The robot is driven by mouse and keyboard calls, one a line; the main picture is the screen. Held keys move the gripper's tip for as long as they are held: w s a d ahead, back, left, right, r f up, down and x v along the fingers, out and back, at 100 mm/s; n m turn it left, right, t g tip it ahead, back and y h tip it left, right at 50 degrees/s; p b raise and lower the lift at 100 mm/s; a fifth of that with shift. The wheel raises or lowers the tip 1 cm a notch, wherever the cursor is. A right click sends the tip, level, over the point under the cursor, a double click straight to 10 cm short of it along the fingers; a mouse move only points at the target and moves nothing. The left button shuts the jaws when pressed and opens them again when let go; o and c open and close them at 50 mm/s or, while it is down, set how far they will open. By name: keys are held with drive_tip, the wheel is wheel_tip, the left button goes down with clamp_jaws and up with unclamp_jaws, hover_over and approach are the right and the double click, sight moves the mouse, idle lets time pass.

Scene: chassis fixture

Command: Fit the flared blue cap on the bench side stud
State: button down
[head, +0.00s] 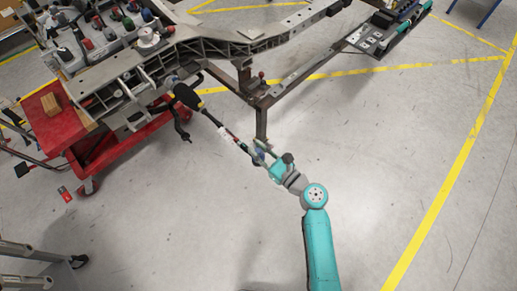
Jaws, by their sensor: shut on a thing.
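My gripper (261,153) is at the end of the teal arm, near the middle of the view, in front of the fixture's post. It is shut on a small bluish thing, which looks like the flared blue cap (260,150). The cap is too small and partly covered by the fingers to show its shape or tilt. The bench side stud cannot be made out. Several coloured knobs or caps stand on the grey bench top (72,58) at the upper left.
The grey chassis frame (215,47) spans the top. A black and yellow tool (187,97) with a long shaft reaches close to my gripper. A red cart (60,125) stands left. A narrow equipment tray (366,38) is at upper right. The floor at right is clear.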

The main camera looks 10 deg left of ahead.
idle(0.3)
drive_tip(key=c, duration=0.9)
unclamp_jaws()
drive_tip(key=shift+v, duration=3.5)
